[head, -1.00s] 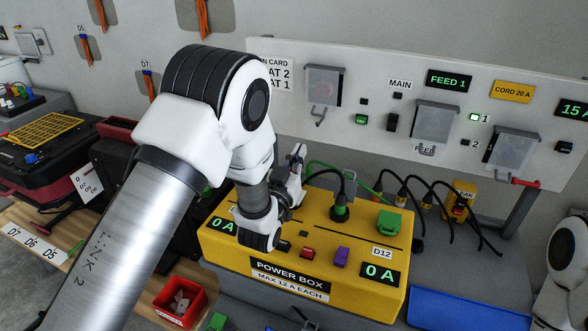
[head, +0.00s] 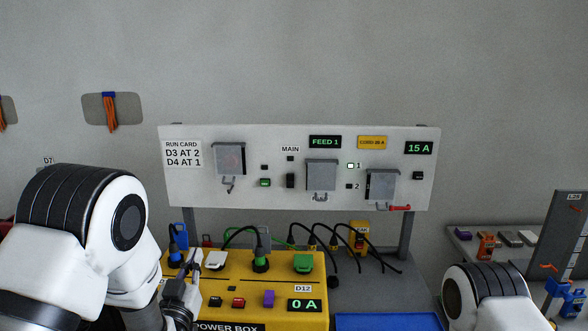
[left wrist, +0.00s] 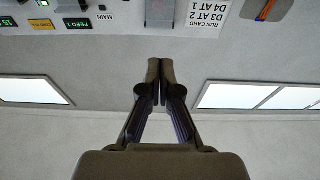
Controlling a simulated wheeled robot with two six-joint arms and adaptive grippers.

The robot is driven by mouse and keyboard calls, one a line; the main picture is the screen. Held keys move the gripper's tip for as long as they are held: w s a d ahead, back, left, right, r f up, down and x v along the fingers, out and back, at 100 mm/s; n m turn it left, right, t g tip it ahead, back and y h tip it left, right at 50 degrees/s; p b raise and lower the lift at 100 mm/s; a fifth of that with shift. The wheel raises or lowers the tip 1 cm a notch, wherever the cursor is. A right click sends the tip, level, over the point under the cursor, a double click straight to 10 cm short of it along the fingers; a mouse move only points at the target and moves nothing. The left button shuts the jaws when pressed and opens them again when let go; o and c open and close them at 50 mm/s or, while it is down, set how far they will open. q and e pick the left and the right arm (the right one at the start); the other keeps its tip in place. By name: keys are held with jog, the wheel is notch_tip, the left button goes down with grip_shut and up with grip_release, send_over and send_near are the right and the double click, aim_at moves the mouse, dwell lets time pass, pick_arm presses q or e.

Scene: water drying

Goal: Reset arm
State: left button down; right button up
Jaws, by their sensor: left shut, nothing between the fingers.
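My left arm comes in from the lower left of the head view, with its large white joint in front. My left gripper (head: 184,287) is at the left part of the yellow power box (head: 232,290) and partly hides it. In the left wrist view the two dark fingers of this gripper (left wrist: 160,68) lie together, shut, with nothing between them. They point towards the grey wall, and the panel looks upside down there. Part of my right arm shows at the bottom right of the head view; its gripper is out of view.
The wall panel (head: 262,184) has flip covers, a "FEED 1" display (head: 325,142) and a "15 A" display (head: 418,148). A green plug (head: 260,262) stands in the box, with black cables behind. A blue tray (head: 388,321) lies right of it. A side bench holds small coloured parts.

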pick_arm(q)
jog(key=s+a+f+g, duration=0.2)
jog(key=s+f+g, duration=0.3)
jog(key=f, duration=0.5)
jog(key=s+a+f+n+g+y, duration=0.1)
jog(key=s+f+g, duration=0.1)
jog(key=s+f, duration=0.65)
jog(key=s+a+f+g, duration=0.2)
jog(key=s+f+g, duration=0.2)
jog(key=f, duration=0.8)
jog(key=s+f+g, duration=0.3)
jog(key=s+g, duration=0.2)
jog(key=s, duration=0.5)
jog(key=s+f+g, duration=0.3)
jog(key=s+g, duration=0.1)
jog(key=s, duration=0.7)
jog(key=shift+d+f+g, duration=0.15)
jog(key=shift+d+g, duration=0.25)
